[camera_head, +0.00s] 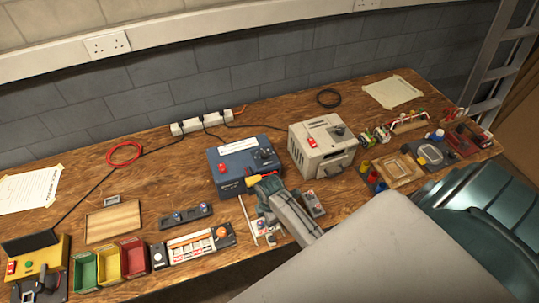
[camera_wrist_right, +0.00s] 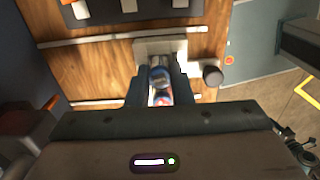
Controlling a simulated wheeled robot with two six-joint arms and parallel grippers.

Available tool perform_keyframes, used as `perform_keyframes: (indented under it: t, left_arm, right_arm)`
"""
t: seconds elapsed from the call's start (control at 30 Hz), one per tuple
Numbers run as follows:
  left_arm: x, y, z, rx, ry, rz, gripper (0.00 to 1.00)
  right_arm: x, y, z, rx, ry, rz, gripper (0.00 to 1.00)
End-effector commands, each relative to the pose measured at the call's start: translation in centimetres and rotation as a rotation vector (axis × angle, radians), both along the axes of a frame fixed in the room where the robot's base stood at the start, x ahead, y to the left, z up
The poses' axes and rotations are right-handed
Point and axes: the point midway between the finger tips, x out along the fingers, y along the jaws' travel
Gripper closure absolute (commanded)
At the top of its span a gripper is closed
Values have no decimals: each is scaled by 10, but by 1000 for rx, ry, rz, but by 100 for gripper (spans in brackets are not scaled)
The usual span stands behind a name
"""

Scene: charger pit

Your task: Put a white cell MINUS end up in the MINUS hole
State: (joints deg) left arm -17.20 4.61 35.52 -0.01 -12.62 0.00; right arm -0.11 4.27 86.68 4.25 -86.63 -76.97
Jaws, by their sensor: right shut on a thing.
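My right gripper (camera_head: 262,188) is in front of the blue charger box (camera_head: 236,165) in the head view. In the right wrist view the gripper (camera_wrist_right: 160,92) is shut on a small cell (camera_wrist_right: 159,78). A blue round end shows, with red and white beside it; its end marks are too small to read. A pale block (camera_wrist_right: 152,46) lies just beyond the fingertips. In the head view the arm hides part of the bench there, and I cannot make out the MINUS hole. My left gripper is not in view.
A grey charger box (camera_head: 322,145) stands right of the blue one. Green, yellow and red bins (camera_head: 110,262) and an orange-and-white slotted panel (camera_head: 190,247) stand at the front left. Trays (camera_head: 398,170) and small parts crowd the right. Bare wood shows left of the blue box.

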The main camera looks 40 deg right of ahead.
Motion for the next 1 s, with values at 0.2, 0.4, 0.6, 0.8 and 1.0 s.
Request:
perform_keyframes:
  t: [0.2, 0.4, 0.6, 0.8, 1.0]
  left_arm:
    - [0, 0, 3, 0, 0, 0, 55]
    - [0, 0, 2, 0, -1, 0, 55]
    - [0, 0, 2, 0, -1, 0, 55]
    - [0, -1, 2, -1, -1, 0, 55]
    - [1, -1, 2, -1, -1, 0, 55]
  right_arm:
    - [1, 0, -2, 0, -1, 0, 100]
    - [0, 0, -3, 0, -1, 0, 73]
    - [0, 0, -3, 0, -1, 0, 55]
    - [0, 0, -3, 0, -1, 0, 55]
    - [0, 0, -2, 0, -1, 0, 55]
